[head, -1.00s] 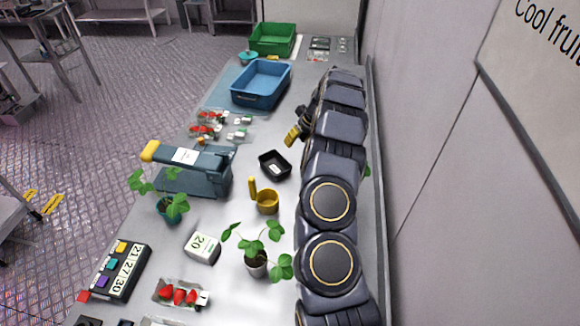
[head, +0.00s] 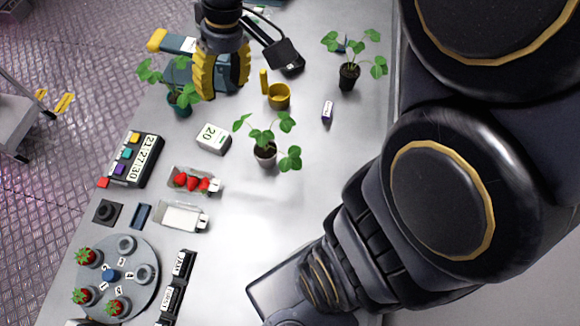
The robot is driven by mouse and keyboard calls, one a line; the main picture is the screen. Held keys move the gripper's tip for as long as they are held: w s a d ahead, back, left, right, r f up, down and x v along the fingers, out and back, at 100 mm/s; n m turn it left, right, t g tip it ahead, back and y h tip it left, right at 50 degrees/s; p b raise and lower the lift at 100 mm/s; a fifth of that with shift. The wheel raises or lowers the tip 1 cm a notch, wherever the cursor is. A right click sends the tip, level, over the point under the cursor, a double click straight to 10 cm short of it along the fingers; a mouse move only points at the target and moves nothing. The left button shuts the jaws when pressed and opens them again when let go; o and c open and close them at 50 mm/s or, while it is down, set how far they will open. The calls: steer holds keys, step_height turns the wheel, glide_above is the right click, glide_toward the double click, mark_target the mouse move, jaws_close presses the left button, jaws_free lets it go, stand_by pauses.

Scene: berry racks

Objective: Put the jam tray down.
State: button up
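My gripper (head: 220,92) has yellow fingers and points down at the upper left, left of the black tray. The fingers stand apart and I see nothing held between them. They hide part of the blue-grey box (head: 176,78) behind them.
The yellow cup (head: 279,97), potted plants (head: 265,154), a white "20" block (head: 213,138) and a strawberry tray (head: 193,182) stand nearby. A round grey turntable (head: 120,287) and a black "JAM" sign (head: 181,264) are at the front left. The table's middle is clear.

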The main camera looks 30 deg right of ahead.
steer(key=s+m+g+h, duration=0.1)
steer(key=s+h, duration=0.1)
steer(key=s, duration=1.5)
steer(key=shift+s+f+m+g+h, duration=0.25)
steer(key=shift+f+m+g+h, duration=0.05)
steer(key=shift+f, duration=0.05)
